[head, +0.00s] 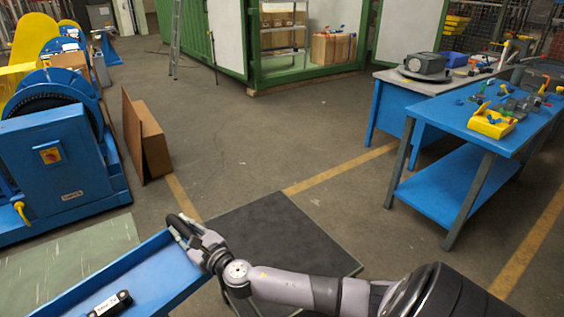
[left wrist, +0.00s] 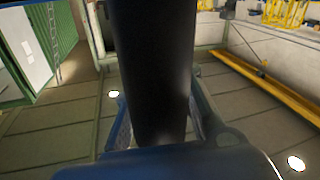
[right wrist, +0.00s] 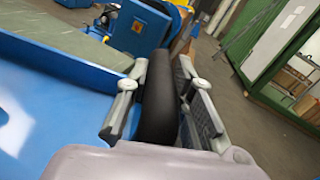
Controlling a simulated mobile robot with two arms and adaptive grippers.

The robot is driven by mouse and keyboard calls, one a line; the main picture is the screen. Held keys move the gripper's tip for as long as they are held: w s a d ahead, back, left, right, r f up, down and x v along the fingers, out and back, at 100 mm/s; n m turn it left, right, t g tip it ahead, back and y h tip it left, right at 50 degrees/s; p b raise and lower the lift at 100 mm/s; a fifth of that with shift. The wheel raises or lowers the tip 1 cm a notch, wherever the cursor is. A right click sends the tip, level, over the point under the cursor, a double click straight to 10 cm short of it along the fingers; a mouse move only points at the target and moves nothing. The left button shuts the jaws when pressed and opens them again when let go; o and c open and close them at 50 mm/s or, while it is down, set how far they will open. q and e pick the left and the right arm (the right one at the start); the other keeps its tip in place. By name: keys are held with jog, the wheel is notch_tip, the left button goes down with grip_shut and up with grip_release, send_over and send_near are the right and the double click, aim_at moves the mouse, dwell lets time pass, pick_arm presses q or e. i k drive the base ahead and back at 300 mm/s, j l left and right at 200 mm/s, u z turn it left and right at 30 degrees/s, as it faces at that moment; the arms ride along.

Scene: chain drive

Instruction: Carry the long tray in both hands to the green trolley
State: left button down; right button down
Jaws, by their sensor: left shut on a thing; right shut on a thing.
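The long blue tray (head: 150,281) runs out of the lower left of the head view and also shows in the right wrist view (right wrist: 50,105). A small black part with a white label (head: 112,303) lies in it. My right gripper (head: 182,228) is shut on the tray's black handle (right wrist: 157,95) at the right end. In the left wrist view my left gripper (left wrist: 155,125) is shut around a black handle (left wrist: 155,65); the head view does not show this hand. I cannot make out a green trolley for certain.
A flat green-grey surface (head: 105,238) lies beyond the tray. A dark flat panel (head: 285,235) lies beside my right arm. Blue machines (head: 65,165) and a brown board (head: 146,135) stand left, a blue workbench (head: 450,185) right, a green container (head: 250,60) behind. The middle floor is clear.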

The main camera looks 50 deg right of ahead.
aim_at(276, 243)
jog(key=l+u, duration=0.1)
jog(key=l, duration=0.3)
jog(key=k+l+u, duration=0.1)
jog(key=l, duration=0.3)
jog(key=k+l+u, duration=0.1)
jog(key=l, duration=0.3)
jog(key=k+l, duration=0.15)
jog(key=l, duration=0.25)
jog(key=k+l+u, duration=0.15)
jog(key=l, duration=0.25)
jog(key=k+l+u, duration=0.1)
jog(key=l, duration=0.25)
jog(key=k+l+u, duration=0.1)
jog(key=l, duration=0.25)
jog(key=l+u, duration=0.15)
jog(key=l, duration=0.7)
jog(key=l+u, duration=0.2)
jog(key=l, duration=0.95)
